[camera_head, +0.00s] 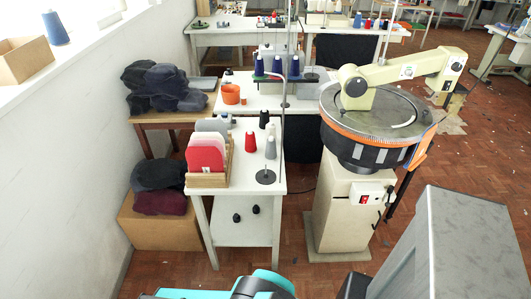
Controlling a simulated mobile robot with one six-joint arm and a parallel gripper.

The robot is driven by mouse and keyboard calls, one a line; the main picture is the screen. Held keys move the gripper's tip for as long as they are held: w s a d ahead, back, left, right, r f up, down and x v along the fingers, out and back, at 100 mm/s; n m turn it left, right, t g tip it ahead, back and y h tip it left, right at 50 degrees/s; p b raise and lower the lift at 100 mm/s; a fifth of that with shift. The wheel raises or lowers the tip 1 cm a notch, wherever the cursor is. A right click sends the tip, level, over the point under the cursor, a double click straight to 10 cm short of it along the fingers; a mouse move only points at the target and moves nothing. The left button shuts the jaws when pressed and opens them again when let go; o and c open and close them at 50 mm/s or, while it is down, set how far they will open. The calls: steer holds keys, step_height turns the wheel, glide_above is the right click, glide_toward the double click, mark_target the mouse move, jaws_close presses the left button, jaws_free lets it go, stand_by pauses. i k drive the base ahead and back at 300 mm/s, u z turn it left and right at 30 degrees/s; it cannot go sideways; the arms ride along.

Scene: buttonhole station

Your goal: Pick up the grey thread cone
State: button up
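The grey thread cone (270,148) stands upright on the near white table (230,205), toward its right edge. A red cone (250,142) stands just left of it and a black cone (264,120) behind it. A thin upright rod rises close by on its right. Teal and black parts of my arm show at the bottom edge, well short of the table. My gripper is not in view, so its state is hidden.
A wooden box (208,181) with red and grey panels stands left of the cones. A large round machine (375,125) stands right of the table. An orange pot (231,94) sits farther back.

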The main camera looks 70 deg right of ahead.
mark_target(270, 153)
steer(key=z, duration=0.2)
steer(key=i, duration=0.85)
steer(key=z, duration=0.8)
